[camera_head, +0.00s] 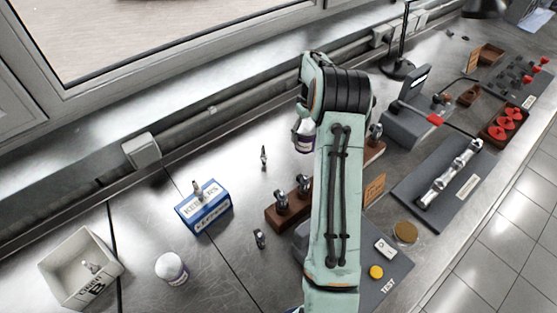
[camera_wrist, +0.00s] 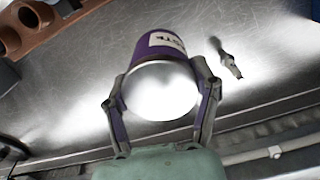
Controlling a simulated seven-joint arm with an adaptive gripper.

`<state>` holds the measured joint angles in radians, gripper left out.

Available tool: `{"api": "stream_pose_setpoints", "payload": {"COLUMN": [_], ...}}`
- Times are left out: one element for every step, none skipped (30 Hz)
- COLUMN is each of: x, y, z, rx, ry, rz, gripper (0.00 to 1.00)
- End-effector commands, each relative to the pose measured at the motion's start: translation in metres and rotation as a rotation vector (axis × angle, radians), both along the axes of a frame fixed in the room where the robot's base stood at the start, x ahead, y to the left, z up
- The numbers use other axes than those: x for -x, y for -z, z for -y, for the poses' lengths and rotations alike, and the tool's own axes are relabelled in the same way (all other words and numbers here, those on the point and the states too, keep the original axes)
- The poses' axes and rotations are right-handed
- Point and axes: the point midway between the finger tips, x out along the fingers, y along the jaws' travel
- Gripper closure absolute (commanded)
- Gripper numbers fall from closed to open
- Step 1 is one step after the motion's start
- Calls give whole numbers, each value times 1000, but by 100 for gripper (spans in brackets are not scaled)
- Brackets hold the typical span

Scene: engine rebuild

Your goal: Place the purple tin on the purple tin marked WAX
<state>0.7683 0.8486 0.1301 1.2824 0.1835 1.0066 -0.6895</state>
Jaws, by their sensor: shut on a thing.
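A purple tin (camera_wrist: 142,46) with a white label and a pale, shiny round end is held between the two fingers of my gripper (camera_wrist: 158,80) in the wrist view. The label's lettering is only partly readable. In the head view the held tin (camera_head: 304,140) shows beside my arm, above the bench; my arm hides most of the gripper. Another tin (camera_head: 171,268), with a white top and a dark purple band, stands on the bench at the lower left, apart from the held one. Its marking is too small to read.
A blue KEEPERS box (camera_head: 205,211) and a pale bin (camera_head: 81,268) stand on the left. A wooden rack (camera_head: 283,211) with metal parts is near my arm. Small metal parts (camera_head: 263,156) lie on the bench. The bench around the standing tin is mostly clear.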

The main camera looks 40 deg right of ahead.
Motion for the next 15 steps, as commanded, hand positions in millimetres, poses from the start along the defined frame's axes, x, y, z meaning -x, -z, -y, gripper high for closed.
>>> {"api": "stream_pose_setpoints", "payload": {"x": [0, 0, 0, 0, -1, -1, -3, -4, -7, -10, -12, -15, -18, -19, -21], "y": [-5, -7, -9, -10, -11, -12, -14, -16, -20, -24, -29, -37, -43, -50, -59], "z": [0, 0, 0, 0, -1, -3, -6, -11, -20, -28, -38, -53, -67, -82, -104], "rx": [1, 1, 1, 1, 0, 0, -1, 0, -1, -3, -3, -6, -7, -8, -12], "ry": [0, 0, 0, 0, -2, -6, -12, -21, -38, -54, -74, -102, -127, -156, -197], "rz": [1, 1, 1, 1, 1, 2, 2, 4, 6, 8, 11, 13, 15, 18, 22], "gripper": [79, 79, 79, 79, 79, 79, 79, 79, 79, 79, 79, 79, 79, 79, 79]}}
